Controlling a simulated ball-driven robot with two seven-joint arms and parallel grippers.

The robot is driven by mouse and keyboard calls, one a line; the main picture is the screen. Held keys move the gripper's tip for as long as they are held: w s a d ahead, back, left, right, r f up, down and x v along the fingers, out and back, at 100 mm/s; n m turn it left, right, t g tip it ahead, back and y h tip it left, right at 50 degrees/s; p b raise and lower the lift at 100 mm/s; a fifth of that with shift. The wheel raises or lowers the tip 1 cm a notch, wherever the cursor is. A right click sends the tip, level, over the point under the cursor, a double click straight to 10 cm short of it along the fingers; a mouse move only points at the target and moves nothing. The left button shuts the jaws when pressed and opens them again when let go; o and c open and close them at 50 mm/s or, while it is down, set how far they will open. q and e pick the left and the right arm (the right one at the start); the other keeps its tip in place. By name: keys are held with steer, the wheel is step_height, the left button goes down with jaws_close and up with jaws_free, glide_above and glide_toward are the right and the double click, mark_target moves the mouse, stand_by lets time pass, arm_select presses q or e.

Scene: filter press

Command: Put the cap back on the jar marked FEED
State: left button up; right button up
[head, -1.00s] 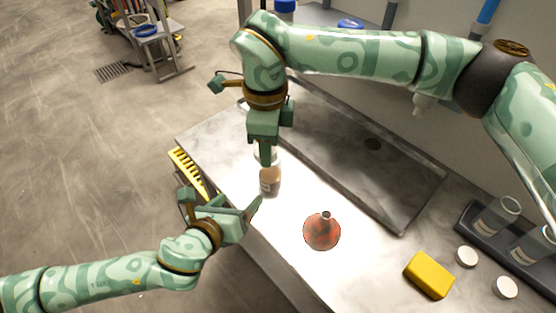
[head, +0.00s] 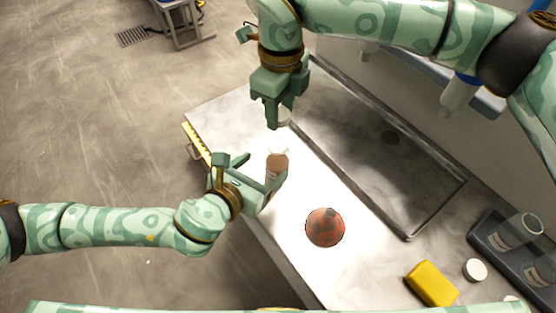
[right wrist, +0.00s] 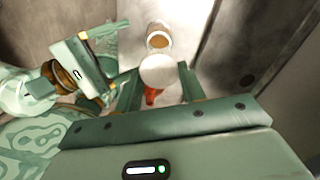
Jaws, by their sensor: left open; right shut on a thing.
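An open clear jar (head: 277,164) with brown contents stands on the pale bench in the head view; any marking on it is too small to read. It also shows in the right wrist view (right wrist: 158,38). My right gripper (head: 281,116) is shut on a white cap (right wrist: 157,70), held above and apart from the jar; in the head view the fingers mostly hide the cap. My left gripper (head: 262,171) is open low beside the jar, one finger close in front of its base. I cannot tell whether it touches the jar.
A yellow sponge (head: 431,284), a loose white cap (head: 475,270) and a dark rack (head: 487,238) with clear jars are at right. A sunken basin (head: 375,150) lies behind. A yellow rack hangs at the bench's left edge.

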mark_target(281, 152)
arm_select(q)
steer(key=x, duration=0.9)
steer(key=shift+w+d+f, duration=0.1)
steer(key=shift+w, duration=0.1)
steer(key=c, duration=1.5)
arm_select(e)
steer(key=shift+f, duration=2.5)
steer(key=shift+f, duration=0.1)
steer(key=shift+f, duration=0.75)
steer(key=shift+f, duration=0.5)
